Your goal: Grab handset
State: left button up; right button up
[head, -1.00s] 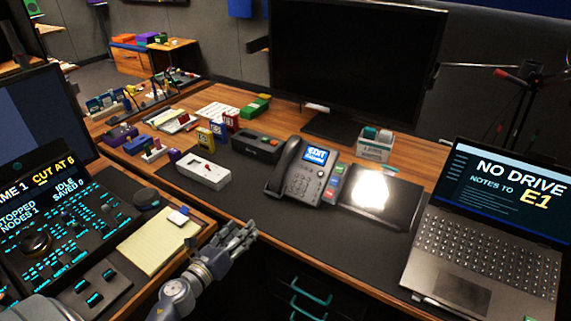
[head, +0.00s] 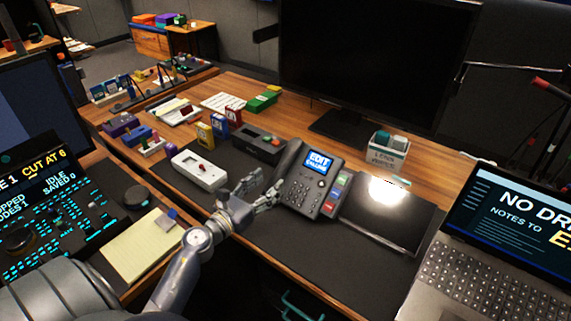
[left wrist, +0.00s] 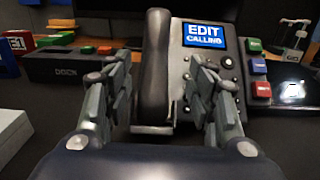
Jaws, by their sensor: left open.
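A dark desk phone (head: 314,184) stands on the black desk mat, its lit screen reading "EDIT CALLING". Its handset (head: 286,163) rests along the left side of the phone. In the left wrist view the handset (left wrist: 154,65) is upright between the two fingers, with the phone's screen (left wrist: 205,36) to its right. My left gripper (head: 267,189) is open at the handset's near end. In the left wrist view the open fingers (left wrist: 163,98) stand either side of the handset's lower part, and I cannot tell whether they touch it. My right gripper is not in view.
A white box device (head: 198,171) and a dark dock (head: 258,146) stand left of the phone. A black flat pad (head: 388,217) and a laptop (head: 470,270) lie to the right. A large monitor (head: 375,65) stands behind. The mat's front is clear.

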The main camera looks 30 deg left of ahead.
aim_at(281, 167)
pick_arm(q)
jog(key=shift+w, duration=0.9)
jog(key=shift+w+r, duration=0.1)
jog(key=shift+w, duration=0.2)
jog(key=w+p, duration=0.1)
jog(key=w, duration=0.1)
jog(key=w+r, duration=0.1)
jog(key=w, duration=0.1)
jog(key=shift+w+p, duration=0.1)
jog(key=shift+p, duration=0.25)
jog(key=shift+w+f, duration=0.1)
jog(key=shift+w, duration=0.3)
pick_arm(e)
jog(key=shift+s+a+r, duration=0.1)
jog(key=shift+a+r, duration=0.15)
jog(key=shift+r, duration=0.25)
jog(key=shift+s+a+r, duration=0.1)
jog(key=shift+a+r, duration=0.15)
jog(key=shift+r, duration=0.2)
pick_arm(q)
grip_shut()
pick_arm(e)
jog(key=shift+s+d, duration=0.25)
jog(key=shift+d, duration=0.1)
